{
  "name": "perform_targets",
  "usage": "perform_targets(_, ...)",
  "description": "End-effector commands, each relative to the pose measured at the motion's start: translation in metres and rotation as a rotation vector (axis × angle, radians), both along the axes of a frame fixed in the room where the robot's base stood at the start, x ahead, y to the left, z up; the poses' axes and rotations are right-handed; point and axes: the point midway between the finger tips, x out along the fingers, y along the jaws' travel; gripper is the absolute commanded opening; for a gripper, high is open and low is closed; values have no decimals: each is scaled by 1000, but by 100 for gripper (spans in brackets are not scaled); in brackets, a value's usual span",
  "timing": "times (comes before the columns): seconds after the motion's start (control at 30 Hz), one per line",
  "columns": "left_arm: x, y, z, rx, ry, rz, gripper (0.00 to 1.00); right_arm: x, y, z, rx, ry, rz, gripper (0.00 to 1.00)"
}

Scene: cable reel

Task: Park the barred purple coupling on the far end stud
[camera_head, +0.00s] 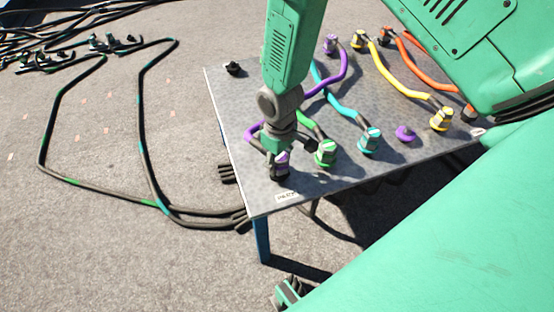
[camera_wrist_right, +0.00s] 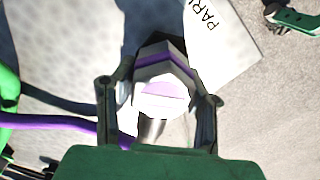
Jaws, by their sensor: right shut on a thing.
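The barred purple coupling (camera_head: 282,168) is at the near left corner of the table, held by my right gripper (camera_head: 280,148), which comes down from above. In the right wrist view the pale coupling (camera_wrist_right: 163,88), with a purple band and a barred purple face, sits between the two fingers of the right gripper (camera_wrist_right: 158,100). Its purple cable (camera_wrist_right: 50,122) runs off to the left. I cannot tell whether the coupling touches the table or a stud. A dark fitting (camera_head: 233,68) stands at the table's far left corner. A lone purple piece (camera_head: 405,132) stands near the right edge. My left gripper is not in view.
Green (camera_head: 326,153), cyan (camera_head: 370,140) and yellow (camera_head: 441,119) couplings with their cables stand on the grey table (camera_head: 225,100). An orange cable (camera_head: 415,55) lies farther right. A white label (camera_head: 287,196) lies by the near corner. Black cables (camera_head: 140,110) lie on the ground at left.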

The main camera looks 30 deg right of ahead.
Motion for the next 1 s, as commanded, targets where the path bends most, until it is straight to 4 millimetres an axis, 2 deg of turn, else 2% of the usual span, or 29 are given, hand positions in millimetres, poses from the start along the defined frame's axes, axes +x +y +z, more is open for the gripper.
perform_targets(0.17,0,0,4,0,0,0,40,0,-2,1,-1,0,0,5)
perform_targets(1.0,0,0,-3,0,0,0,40,0,-2,-15,0,0,1,5)
